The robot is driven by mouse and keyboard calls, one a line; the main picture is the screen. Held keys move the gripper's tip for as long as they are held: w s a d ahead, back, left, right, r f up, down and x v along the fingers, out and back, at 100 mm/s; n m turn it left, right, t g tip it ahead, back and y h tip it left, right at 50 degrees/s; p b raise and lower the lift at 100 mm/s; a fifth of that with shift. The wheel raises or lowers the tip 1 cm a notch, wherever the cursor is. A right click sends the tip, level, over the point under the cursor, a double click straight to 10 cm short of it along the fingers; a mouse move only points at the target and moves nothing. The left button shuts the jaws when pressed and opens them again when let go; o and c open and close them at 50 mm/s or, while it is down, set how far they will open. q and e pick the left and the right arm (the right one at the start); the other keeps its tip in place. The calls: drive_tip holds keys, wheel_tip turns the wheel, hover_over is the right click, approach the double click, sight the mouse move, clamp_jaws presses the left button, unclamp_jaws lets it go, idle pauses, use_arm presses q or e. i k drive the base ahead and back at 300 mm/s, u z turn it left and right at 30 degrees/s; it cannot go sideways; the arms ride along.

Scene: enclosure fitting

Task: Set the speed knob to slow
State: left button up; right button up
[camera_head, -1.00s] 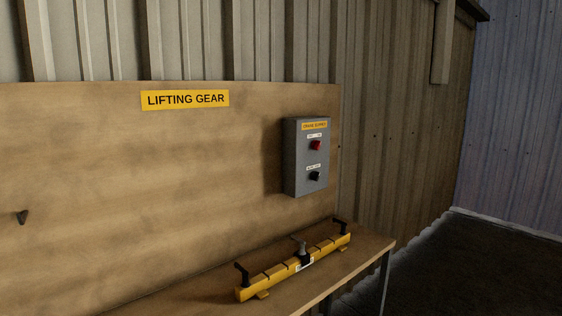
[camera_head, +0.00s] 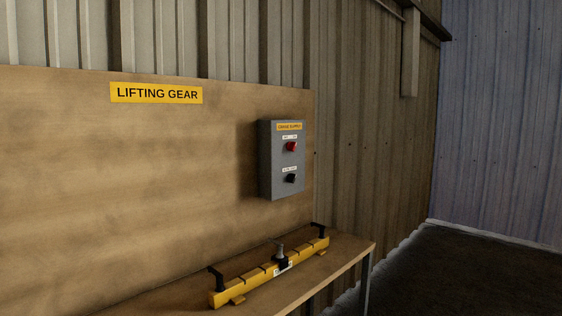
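A grey control box (camera_head: 268,160) is mounted on the wooden board, with a yellow label at its top. It carries a red knob (camera_head: 291,147) above and a black knob (camera_head: 291,178) below. Each knob has a small white label over it, too small to read for certain. I cannot tell which way either knob points. Neither of my grippers is in view.
A yellow lifting beam (camera_head: 262,276) with black hooks lies on a wooden bench (camera_head: 345,252) below the box. A "LIFTING GEAR" sign (camera_head: 157,93) is on the board (camera_head: 120,160). Dark open floor (camera_head: 450,275) lies to the right.

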sight(290, 177)
drive_tip(key=z, duration=0.55)
drive_tip(key=i, duration=1.45)
drive_tip(key=u, duration=0.3)
